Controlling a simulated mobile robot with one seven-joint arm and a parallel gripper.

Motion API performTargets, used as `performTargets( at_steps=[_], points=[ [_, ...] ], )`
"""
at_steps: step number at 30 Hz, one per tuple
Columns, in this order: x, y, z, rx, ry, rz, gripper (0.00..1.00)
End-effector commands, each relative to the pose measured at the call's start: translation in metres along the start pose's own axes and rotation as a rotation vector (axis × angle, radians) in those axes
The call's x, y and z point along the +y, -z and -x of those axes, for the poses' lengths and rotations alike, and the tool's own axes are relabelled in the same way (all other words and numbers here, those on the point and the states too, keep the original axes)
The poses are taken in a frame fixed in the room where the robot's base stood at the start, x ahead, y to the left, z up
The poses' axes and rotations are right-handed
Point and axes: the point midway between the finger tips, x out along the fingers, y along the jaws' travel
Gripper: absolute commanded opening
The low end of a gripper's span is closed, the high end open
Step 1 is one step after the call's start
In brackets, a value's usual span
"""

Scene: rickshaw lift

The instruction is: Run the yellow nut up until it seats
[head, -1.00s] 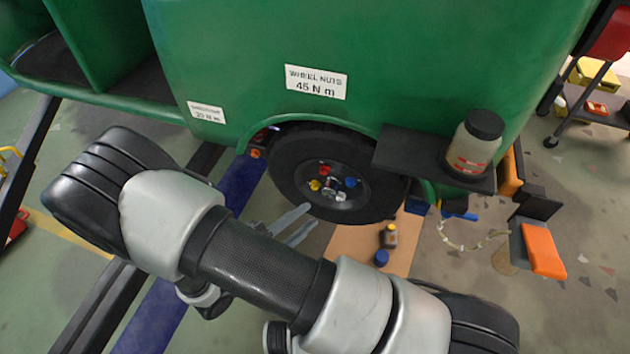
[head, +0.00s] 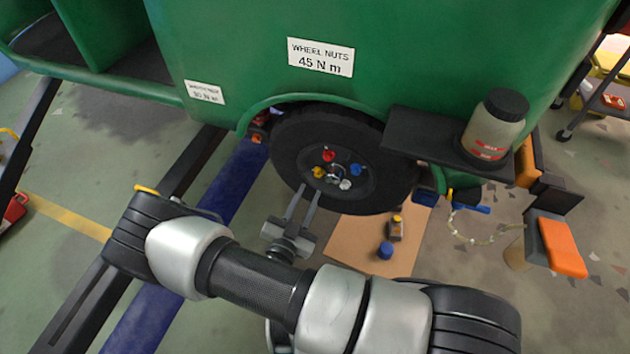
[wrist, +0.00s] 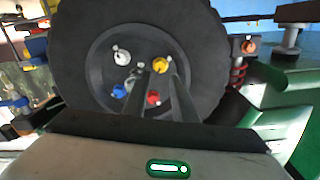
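The yellow nut (head: 318,172) is on the lower left of the dark wheel hub in the head view. In the wrist view the yellow nut (wrist: 160,65) shows between the tips of my gripper's fingers, at the upper right of the hub. My gripper (head: 309,190) is open, its two fingers apart and pointing at the wheel from just below the nut. Its fingers (wrist: 158,72) also show in the wrist view with nothing held. The tips look close to the nut, but I cannot tell whether they touch. How far the nut is threaded is unclear.
The hub also carries a red nut (head: 329,155), a blue nut (head: 356,169) and a silver nut (head: 345,184). The black tyre (head: 290,145) sits under the green body. A shelf with a jar (head: 492,130) juts out at right.

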Motion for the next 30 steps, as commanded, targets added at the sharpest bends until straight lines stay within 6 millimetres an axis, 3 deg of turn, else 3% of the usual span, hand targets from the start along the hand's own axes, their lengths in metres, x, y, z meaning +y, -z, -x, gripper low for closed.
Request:
performTargets(
  at_steps=[3,9,22,26,30],
  points=[
    [0.001,-0.001,-0.025,0.002,-0.003,-0.001,0.25],
    [0.000,-0.001,-0.052,0.001,-0.001,-0.002,0.25],
    [0.000,0.000,-0.062,0.000,0.000,-0.001,0.25],
    [0.000,0.000,-0.062,0.000,-0.001,-0.001,0.03],
    [0.000,0.000,-0.062,0.000,-0.001,-0.002,0.00]
  ],
)
